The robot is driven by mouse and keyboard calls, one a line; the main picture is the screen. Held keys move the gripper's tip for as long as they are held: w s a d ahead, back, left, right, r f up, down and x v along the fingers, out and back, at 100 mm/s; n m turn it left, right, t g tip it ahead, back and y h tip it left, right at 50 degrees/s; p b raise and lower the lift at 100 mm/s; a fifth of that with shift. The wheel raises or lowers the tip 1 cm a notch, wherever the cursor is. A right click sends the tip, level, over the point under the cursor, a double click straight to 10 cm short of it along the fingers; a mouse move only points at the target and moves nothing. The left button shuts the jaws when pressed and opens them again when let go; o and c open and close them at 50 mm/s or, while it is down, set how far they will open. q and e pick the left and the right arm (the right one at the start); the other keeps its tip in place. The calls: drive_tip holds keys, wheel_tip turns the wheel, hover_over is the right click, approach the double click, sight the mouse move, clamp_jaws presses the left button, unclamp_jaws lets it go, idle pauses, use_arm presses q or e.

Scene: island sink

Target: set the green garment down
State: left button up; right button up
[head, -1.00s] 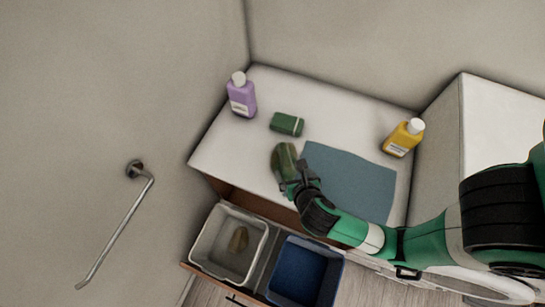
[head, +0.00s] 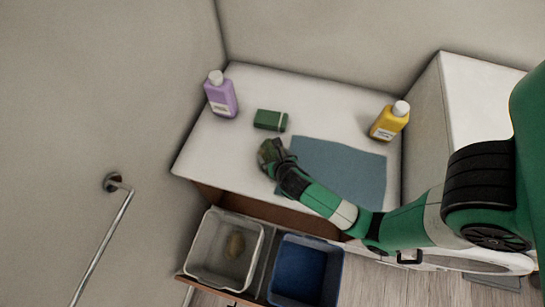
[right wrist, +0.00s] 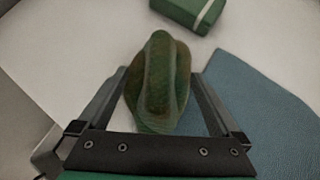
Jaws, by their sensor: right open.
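The green garment (right wrist: 158,85) is a crumpled dark green bundle. In the right wrist view it lies between the two spread fingers of my right gripper (right wrist: 160,100), with a gap on the right side. In the head view the garment (head: 270,151) shows at the tip of my right gripper (head: 283,166), over the white counter left of the blue-grey mat. Whether it fully rests on the counter is hard to tell. My left gripper is not in view.
A folded green block-shaped item (head: 270,120) lies just behind. A purple bottle (head: 221,95) and a yellow bottle (head: 390,121) stand on the counter (head: 300,92). The blue-grey mat (head: 340,170) lies right. A grey bin (head: 215,255) and blue bin (head: 304,270) sit in the open drawer below.

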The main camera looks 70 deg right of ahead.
drive_tip(key=shift+w+d+f, duration=0.2)
drive_tip(key=shift+d+f, duration=0.1)
drive_tip(key=shift+f, duration=0.1)
drive_tip(key=c, duration=1.1)
drive_tip(key=shift+r, duration=0.1)
